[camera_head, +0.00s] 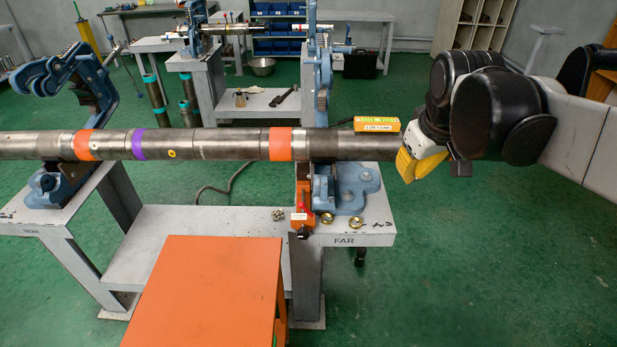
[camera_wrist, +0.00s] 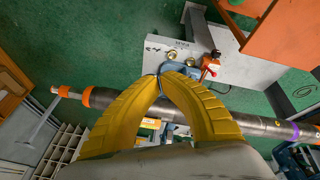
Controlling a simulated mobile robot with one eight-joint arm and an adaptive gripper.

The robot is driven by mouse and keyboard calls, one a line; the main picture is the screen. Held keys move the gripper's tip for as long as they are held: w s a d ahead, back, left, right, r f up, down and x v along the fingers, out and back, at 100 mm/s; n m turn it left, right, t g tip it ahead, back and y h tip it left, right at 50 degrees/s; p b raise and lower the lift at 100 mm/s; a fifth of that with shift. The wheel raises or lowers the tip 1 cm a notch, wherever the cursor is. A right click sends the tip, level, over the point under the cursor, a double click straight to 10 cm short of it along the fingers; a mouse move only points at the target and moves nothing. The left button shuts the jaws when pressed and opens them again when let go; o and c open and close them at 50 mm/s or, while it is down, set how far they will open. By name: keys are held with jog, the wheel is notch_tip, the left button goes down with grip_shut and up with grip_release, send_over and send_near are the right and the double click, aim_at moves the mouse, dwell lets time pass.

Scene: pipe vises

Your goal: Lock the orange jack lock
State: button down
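The orange jack lock (camera_head: 303,213) hangs at the front of the FAR stand, below the pipe, with a white tag and a dark knob at its lower end. In the wrist view the orange lock (camera_wrist: 209,66) shows ahead and right of the fingertips. My gripper (camera_head: 405,166) is at the right end of the pipe, right of the lock and apart from it. In the wrist view my gripper's yellow fingers (camera_wrist: 161,76) meet at the tips with nothing visible between them. The blue FAR vise (camera_head: 345,187) stands beside the lock, partly hidden by my fingertips in the wrist view.
A long steel pipe (camera_head: 230,144) with orange and purple bands lies across both vises. Brass fittings (camera_head: 356,222) lie on the FAR stand. An orange stool (camera_head: 210,290) stands in front. Green floor is free at right.

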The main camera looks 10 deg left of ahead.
jog(key=w+a+n+g+p, duration=0.1)
jog(key=w+a+n, duration=0.2)
jog(key=w+a, duration=0.55)
jog(key=n+g+p, duration=0.2)
jog(key=n+p, duration=0.1)
jog(key=n, duration=0.3)
send_over(306, 210)
jog(key=w, duration=0.1)
notch_tip(306, 210, down, 11)
jog(key=s+a+f+n+h+p, duration=0.1)
jog(key=a+f+n, duration=0.1)
jog(key=a+f, duration=0.7)
jog(key=shift+s+n+g+h+p, duration=0.2)
jog(key=shift+n+g+h+p, duration=0.1)
jog(key=shift+n, duration=0.1)
jog(key=d+f+b, duration=0.1)
jog(key=f, duration=0.1)
jog(key=d+f+b, duration=0.2)
jog(key=f, duration=0.1)
jog(key=w+d+f+b, duration=0.1)
jog(key=f+b, duration=0.1)
jog(key=f, duration=0.1)
jog(key=shift+d+f, duration=0.15)
jog(key=shift+f, duration=0.05)
